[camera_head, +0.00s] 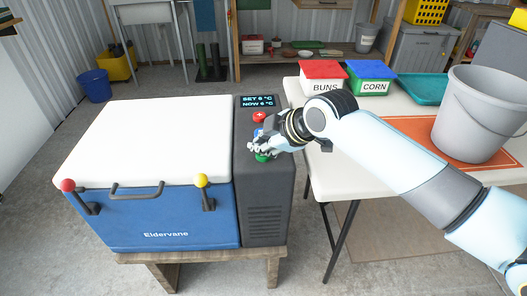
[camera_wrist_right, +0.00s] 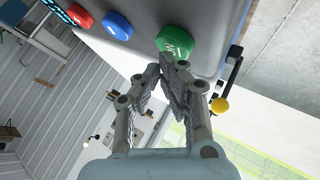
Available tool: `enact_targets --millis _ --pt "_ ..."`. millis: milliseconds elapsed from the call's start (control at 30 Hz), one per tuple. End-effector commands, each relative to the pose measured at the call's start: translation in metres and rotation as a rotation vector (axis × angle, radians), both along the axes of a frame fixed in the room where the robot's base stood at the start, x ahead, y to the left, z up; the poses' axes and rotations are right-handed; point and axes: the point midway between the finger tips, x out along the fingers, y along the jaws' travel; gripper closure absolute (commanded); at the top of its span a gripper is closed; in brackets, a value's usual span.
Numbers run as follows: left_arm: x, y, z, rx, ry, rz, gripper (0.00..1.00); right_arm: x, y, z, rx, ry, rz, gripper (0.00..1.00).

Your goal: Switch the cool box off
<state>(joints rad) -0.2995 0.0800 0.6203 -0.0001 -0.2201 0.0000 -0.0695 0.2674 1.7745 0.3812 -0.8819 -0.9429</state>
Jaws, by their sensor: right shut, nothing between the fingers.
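The cool box (camera_head: 140,150) is blue with a white lid and stands on a low wooden stand. The dark grey control unit (camera_head: 265,205) at its right end has a lit display (camera_head: 258,101) reading SET 6 °C, NOW 6 °C. Below it are a red button (camera_head: 260,117), a blue button (camera_head: 258,132) and a green button (camera_head: 263,157). My right gripper (camera_head: 255,148) is shut and empty at the green button, partly covering it. In the wrist view the fingertips (camera_wrist_right: 168,67) are close beside the green button (camera_wrist_right: 174,41); I cannot tell whether they touch.
A white table (camera_head: 350,177) stands to the right, with a BUNS box (camera_head: 323,85), a CORN box (camera_head: 369,86), a teal tray (camera_head: 423,88) and a grey bucket (camera_head: 478,115). Two latches with red (camera_head: 68,185) and yellow (camera_head: 201,180) knobs are on the cool box front.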

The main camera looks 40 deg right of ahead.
Motion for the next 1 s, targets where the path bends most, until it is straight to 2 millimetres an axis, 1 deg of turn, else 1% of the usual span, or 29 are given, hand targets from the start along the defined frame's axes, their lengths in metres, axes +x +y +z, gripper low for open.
enact_targets --millis 567,833,1000 --pt "-0.0003 0.0001 -0.0001 0.0 0.0 0.0 0.6 -0.0001 -0.0001 -0.0004 0.0 0.0 0.0 1.0" --pt "-0.0007 0.0 -0.0024 0.0 0.001 0.0 0.6 -0.0002 0.0 -0.0088 0.0 0.0 0.0 1.0" --pt "-0.0008 0.0001 -0.0022 0.0 0.001 0.0 0.6 -0.0003 -0.0001 -0.0091 0.0 0.0 0.0 1.0"
